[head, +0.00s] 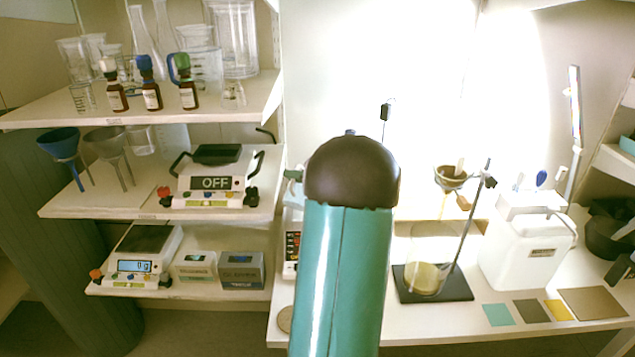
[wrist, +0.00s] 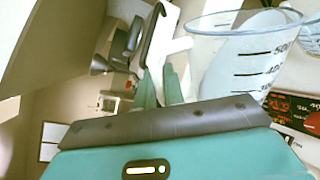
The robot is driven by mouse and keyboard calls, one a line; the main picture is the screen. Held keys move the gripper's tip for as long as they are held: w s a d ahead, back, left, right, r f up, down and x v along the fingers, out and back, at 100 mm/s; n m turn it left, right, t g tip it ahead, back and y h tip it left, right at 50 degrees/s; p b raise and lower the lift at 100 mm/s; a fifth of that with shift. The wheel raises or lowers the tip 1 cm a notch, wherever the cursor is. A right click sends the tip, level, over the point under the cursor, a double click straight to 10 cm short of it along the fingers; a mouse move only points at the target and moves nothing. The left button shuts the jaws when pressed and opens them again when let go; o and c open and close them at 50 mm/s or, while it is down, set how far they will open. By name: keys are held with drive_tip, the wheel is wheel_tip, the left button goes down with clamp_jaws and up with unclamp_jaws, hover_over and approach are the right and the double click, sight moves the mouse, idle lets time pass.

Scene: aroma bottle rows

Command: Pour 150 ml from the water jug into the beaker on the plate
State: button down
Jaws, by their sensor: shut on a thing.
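In the wrist view, the water jug (wrist: 235,65) is a clear vessel with a blue rim and black volume marks, holding pale liquid. My gripper (wrist: 160,84) is shut on its white handle (wrist: 162,40), with a teal finger on each side. A device with a red display (wrist: 290,104) stands beyond the jug at the right. A second clear marked vessel (wrist: 312,38), possibly the beaker, is cut off at the right edge.
To the right stand a glass vessel with yellowish liquid (head: 428,272) on a dark stand base, a funnel (head: 450,178) above it, and a white container (head: 525,250). Left shelves hold brown bottles (head: 151,95), a device reading OFF (head: 214,184) and a scale (head: 145,255).

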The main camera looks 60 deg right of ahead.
drive_tip(key=shift+d+r+m, duration=0.65)
drive_tip(key=shift+r+m, duration=0.05)
drive_tip(key=shift+r, duration=0.1)
idle(5.0)
drive_tip(key=shift+a+f, duration=0.1)
drive_tip(key=shift+a+f+n, duration=0.5)
drive_tip(key=shift+f+n, duration=0.15)
drive_tip(key=shift+f, duration=0.05)
drive_tip(key=shift+a+f+n, duration=0.45)
drive_tip(key=shift+f+n, duration=0.2)
drive_tip(key=shift+s+a+n+t+h, duration=0.1)
drive_tip(key=shift+a+n+t+h, duration=0.15)
drive_tip(key=shift+a+n, duration=1.05)
drive_tip(key=shift+a+n+t+h, duration=0.15)
drive_tip(key=shift+a+n+h, duration=0.2)
drive_tip(key=shift+a+n, duration=0.95)
drive_tip(key=shift+a, duration=0.15)
